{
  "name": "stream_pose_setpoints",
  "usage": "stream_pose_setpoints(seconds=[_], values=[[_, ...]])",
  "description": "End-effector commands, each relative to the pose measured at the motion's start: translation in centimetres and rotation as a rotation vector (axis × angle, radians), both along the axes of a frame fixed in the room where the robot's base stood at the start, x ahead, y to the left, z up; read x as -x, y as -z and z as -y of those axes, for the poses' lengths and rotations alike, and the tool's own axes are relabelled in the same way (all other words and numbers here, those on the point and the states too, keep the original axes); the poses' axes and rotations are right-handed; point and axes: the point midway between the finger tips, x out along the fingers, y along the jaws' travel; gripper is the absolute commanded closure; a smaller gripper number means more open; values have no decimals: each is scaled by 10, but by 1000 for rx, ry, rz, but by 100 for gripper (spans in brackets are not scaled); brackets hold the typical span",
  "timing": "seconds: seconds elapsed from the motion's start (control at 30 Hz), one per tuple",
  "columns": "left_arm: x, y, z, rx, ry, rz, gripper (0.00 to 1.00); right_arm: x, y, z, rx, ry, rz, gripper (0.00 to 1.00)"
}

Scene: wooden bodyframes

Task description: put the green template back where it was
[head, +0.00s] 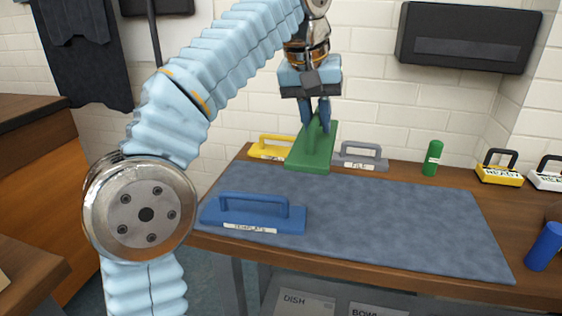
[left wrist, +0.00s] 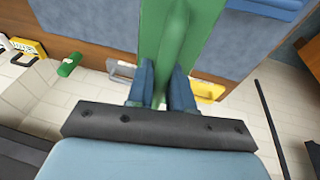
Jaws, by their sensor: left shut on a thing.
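The green template (head: 312,156) is a flat plate with an upright handle. My left gripper (head: 317,112) is shut on its handle and holds it tilted near the back edge of the table, between the yellow and grey templates. In the left wrist view the green template (left wrist: 172,40) extends away from the fingers (left wrist: 161,85). Whether its underside touches the table is hidden. A yellow template (head: 270,148) stands at the back left, and a grey template (head: 360,156) labelled FILE stands to the right. My right gripper is not in view.
A blue template (head: 250,214) stands on the front left of the blue-grey mat (head: 390,215). A green cylinder (head: 433,158), a yellow READY block (head: 500,172) and a white block (head: 547,178) stand at the back right. A blue cylinder (head: 545,246) is at the right edge. The mat's middle is clear.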

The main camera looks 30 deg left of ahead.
Motion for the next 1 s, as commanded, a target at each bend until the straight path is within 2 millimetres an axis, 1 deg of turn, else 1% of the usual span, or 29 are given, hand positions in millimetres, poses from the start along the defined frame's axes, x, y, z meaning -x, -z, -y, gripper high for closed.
stream_pose_setpoints(seconds=[0.17,0.37,0.4,0.5,0.6,0.77,0.87,0.9,1.0], values=[[-13,15,-34,0,-9,0,100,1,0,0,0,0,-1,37],[-34,39,-83,0,-10,-1,100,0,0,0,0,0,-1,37],[-36,49,-89,-1,-6,-3,100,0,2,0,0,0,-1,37],[-42,68,-103,0,-5,-2,100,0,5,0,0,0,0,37],[-46,80,-112,0,-4,0,100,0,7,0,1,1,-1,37],[-50,90,-120,0,-2,1,100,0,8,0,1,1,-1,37],[-53,101,-128,-1,-4,0,100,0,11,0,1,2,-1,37],[-52,110,-126,0,-1,-1,100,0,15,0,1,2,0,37],[-52,123,-126,0,-1,0,100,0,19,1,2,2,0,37]])
